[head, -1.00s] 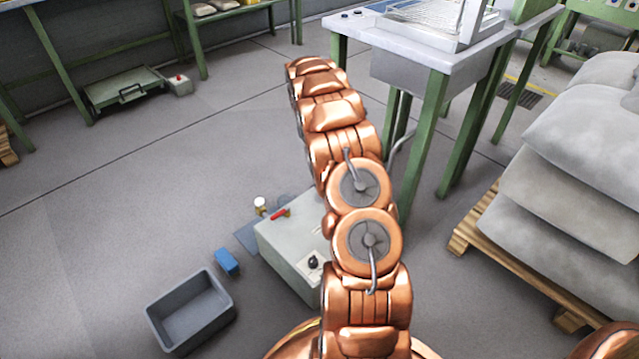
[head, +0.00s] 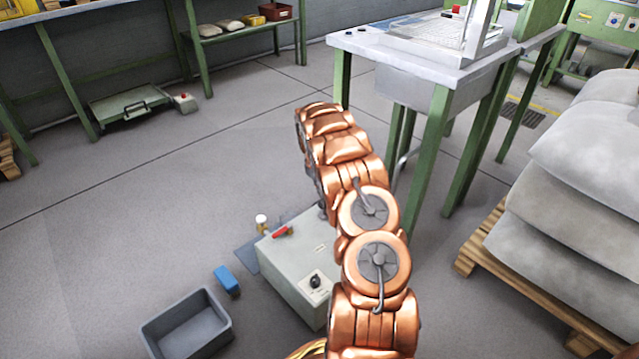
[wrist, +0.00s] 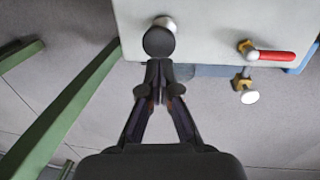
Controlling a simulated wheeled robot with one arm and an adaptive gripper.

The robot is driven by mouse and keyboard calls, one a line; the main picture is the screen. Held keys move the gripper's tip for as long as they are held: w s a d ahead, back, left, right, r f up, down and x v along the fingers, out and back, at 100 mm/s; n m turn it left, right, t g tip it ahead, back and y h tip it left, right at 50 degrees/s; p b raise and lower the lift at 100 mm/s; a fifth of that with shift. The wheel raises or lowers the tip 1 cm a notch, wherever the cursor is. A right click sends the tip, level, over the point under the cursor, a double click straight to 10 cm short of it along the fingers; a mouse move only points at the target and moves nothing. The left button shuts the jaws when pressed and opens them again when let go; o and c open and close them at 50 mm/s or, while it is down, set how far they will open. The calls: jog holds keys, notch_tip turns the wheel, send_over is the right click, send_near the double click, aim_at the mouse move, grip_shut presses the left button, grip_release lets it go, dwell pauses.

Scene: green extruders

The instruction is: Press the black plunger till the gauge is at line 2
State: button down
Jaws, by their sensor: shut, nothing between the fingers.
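The grey-green box (head: 290,262) stands on the floor beside my arm in the head view; its far right part is hidden behind the arm. In the wrist view the box's pale face (wrist: 215,25) fills the top. A black round knob, which looks like the plunger (wrist: 158,41), stands out from it near a pale round fitting (wrist: 166,22). My gripper (wrist: 158,68) is shut and empty, its tips right at the knob in the picture; I cannot tell whether they touch. I see no readable gauge or line marks.
A red-handled valve (wrist: 275,57) with a white cap sits at the box's side. A black dial (head: 315,281) is on the box. A blue block (head: 227,280) and an empty grey bin (head: 188,328) lie left. A green-legged table (head: 437,135) stands close beyond my arm.

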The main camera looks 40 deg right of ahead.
jog(key=shift+s+d+f+b, duration=0.1)
jog(key=shift+f+b, duration=0.15)
jog(key=shift+f, duration=0.55)
jog(key=shift+w+d+f+b, duration=0.1)
jog(key=shift+f+b, duration=0.15)
jog(key=shift+f, duration=0.5)
jog(key=shift+s+d+f+b, duration=0.1)
jog(key=shift+f+b, duration=0.15)
jog(key=shift+f, duration=0.55)
jog(key=shift+f+p, duration=0.4)
jog(key=shift+f, duration=1.65)
jog(key=shift+s, duration=0.1)
notch_tip(320, 180, up, 14)
jog(key=a+p, duration=0.1)
jog(key=p, duration=0.4)
jog(key=shift+w+a, duration=0.3)
jog(key=shift+a, duration=0.1)
jog(key=shift+r, duration=0.1)
